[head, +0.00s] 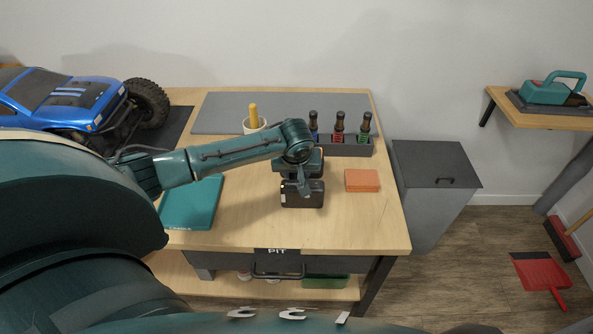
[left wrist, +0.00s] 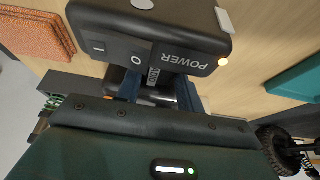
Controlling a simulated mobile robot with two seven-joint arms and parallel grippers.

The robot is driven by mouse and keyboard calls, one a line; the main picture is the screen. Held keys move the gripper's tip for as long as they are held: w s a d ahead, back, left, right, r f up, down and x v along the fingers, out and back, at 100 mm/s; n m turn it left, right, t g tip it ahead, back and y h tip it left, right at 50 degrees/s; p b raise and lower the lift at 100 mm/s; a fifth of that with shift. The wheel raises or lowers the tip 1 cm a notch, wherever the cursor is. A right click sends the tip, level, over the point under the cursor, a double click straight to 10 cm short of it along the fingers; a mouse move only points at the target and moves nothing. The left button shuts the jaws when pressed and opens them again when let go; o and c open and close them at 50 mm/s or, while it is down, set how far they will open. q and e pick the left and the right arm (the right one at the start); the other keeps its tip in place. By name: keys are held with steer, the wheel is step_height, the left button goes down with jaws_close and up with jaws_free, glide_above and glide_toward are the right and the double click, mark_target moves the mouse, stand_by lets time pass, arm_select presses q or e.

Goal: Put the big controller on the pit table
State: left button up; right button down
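The pit table (head: 370,222) is the wooden workbench with a "PIT" label on its front. A black boxy device with a dark narrow part, which I take for the big controller (head: 302,197), is over its front middle. In the left wrist view its base (left wrist: 150,40) reads "POWER" and has a small orange light. My left gripper (head: 302,175) is at the device from above, and its fingers (left wrist: 158,92) sit on either side of the narrow part, seemingly closed on it. Whether the base touches the tabletop is hard to tell. My right gripper is not in view.
An orange block (head: 362,181) lies right of the device, a teal flat case (head: 192,204) left. Behind stand a bottle rack (head: 345,147) and a cup (head: 254,125). A blue crawler (head: 65,100) is at left. A grey bin (head: 435,175) stands right of the table.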

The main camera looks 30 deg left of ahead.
arm_select(q)
steer(key=o, duration=0.4)
steer(key=shift+r, duration=0.1)
steer(key=v, duration=1.2)
steer(key=s+d+f+m+h, duration=0.1)
steer(key=d+f, duration=0.1)
steer(key=d, duration=0.1)
steer(key=d+f+m+h, duration=0.1)
steer(key=d+f, duration=0.2)
steer(key=s+d+f+m+t+h+p, duration=0.1)
steer(key=d+f, duration=0.2)
steer(key=shift+s+d+m+h, duration=0.15)
steer(key=shift+s+m+h, duration=0.15)
steer(key=shift+s+m, duration=0.1)
steer(key=s+d+f+m+t+h, duration=0.3)
steer(key=s+d+f+m, duration=0.1)
steer(key=s+d+f, duration=0.3)
steer(key=s+t, duration=0.1)
steer(key=s, duration=0.1)
steer(key=s+m, duration=0.1)
steer(key=s, duration=0.2)
steer(key=s+a+t, duration=0.1)
steer(key=s, duration=0.2)
steer(key=shift+r+t+y, duration=0.2)
steer(key=shift+t+y, duration=0.1)
steer(key=shift+y, duration=0.1)
